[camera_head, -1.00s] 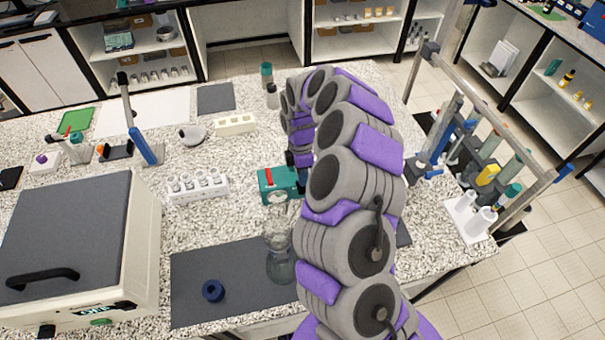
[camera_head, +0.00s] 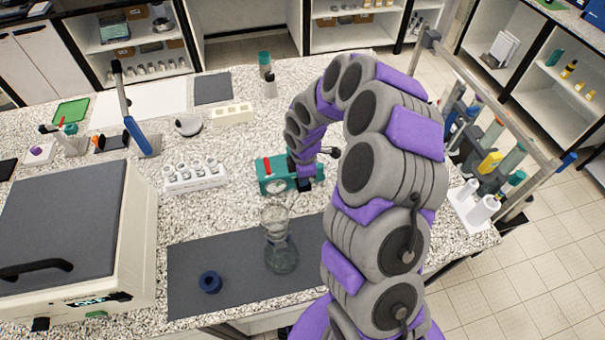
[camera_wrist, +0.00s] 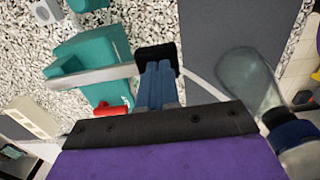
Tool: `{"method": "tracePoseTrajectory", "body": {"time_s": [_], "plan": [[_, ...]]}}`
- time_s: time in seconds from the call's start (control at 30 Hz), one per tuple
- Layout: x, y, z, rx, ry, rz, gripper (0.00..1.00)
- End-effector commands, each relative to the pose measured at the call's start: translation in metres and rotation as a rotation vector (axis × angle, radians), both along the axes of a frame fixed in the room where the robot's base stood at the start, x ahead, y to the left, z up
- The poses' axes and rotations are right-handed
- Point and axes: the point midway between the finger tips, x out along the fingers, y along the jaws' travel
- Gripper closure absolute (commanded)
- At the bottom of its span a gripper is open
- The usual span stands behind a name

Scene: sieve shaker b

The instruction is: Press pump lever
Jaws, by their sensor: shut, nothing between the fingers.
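The teal pump (camera_head: 273,180) stands on the speckled bench, with a red part on its top left. In the wrist view the teal pump body (camera_wrist: 102,55) is at upper left, with a red piece (camera_wrist: 113,108) below it. A light grey lever bar (camera_wrist: 95,76) runs from the pump to a black end grip (camera_wrist: 157,57). My gripper (camera_wrist: 158,68) is shut and empty, its blue fingers pointing at the black grip. Whether they touch it I cannot tell. In the head view my gripper (camera_head: 304,185) is at the pump's right end, partly covering it.
A clear glass flask (camera_head: 281,255) stands on the dark mat (camera_head: 225,270) in front of the pump. A blue ring (camera_head: 210,282) lies on the mat. A white rack of cups (camera_head: 195,178) is left of the pump. A metal-framed rack (camera_head: 490,140) stands at the right.

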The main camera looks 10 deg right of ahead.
Motion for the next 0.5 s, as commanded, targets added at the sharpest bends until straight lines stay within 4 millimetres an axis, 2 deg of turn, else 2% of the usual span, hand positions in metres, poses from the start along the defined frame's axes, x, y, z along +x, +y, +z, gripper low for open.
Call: {"method": "tracePoseTrajectory", "body": {"time_s": [0.03,0.13,0.5], "plan": [[-0.005,-0.001,-0.008,-0.002,0.004,0.0,1.0],[-0.005,0.0,-0.017,0.0,0.0,0.0,1.0],[-0.007,0.0,-0.023,0.0,0.011,0.0,1.0]]}}
